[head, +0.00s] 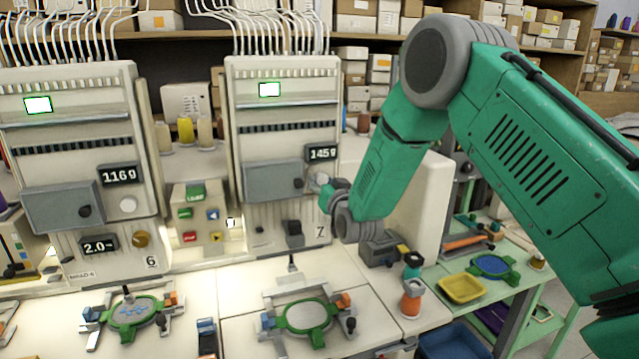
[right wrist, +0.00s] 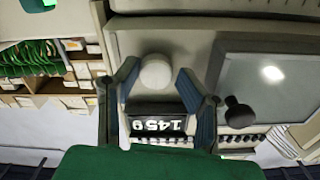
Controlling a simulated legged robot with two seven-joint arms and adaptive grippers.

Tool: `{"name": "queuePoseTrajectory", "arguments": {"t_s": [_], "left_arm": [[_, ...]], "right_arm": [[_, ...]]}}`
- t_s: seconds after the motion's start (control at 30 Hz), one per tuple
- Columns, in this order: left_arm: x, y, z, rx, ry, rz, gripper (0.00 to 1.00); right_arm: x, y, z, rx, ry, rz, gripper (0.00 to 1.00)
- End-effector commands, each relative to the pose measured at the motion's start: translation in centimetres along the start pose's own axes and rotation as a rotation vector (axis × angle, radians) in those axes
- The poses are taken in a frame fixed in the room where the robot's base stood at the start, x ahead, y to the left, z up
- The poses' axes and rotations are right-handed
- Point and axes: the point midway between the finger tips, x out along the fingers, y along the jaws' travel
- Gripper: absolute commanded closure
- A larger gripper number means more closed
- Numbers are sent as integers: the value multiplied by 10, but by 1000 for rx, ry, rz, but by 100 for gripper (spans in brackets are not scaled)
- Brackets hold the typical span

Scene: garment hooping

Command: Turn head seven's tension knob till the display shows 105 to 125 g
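Head seven (head: 287,120) is the right-hand machine, marked 7. Its display (head: 323,153) reads 145 g; it also shows upside down in the right wrist view (right wrist: 158,125). Its pale round tension knob (head: 318,180) sits just below the display. In the right wrist view the knob (right wrist: 155,72) lies between the tips of my right gripper (right wrist: 157,70), with a small gap visible on each side. My right gripper (head: 331,192) is open around the knob in front of head seven. My left gripper is not in view.
Head six (head: 70,140) stands to the left; its display (head: 119,175) reads 116 g. A button panel (head: 201,215) is between the heads. Green hoops (head: 306,316) lie on the tables below. A spray bottle (head: 411,290) and a yellow tray (head: 461,290) stand right.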

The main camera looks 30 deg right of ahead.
Motion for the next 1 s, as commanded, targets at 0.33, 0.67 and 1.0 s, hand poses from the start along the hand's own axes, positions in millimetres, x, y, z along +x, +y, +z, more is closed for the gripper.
{"name": "queuePoseTrajectory", "arguments": {"t_s": [0.33, 0.67, 1.0], "left_arm": [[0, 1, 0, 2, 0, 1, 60], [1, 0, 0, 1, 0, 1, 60], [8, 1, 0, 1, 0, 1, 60]], "right_arm": [[1, -4, 0, -3, 2, -1, 99], [0, -6, 0, -19, 2, -7, 99], [1, -5, 0, -133, 2, -4, 99]]}}
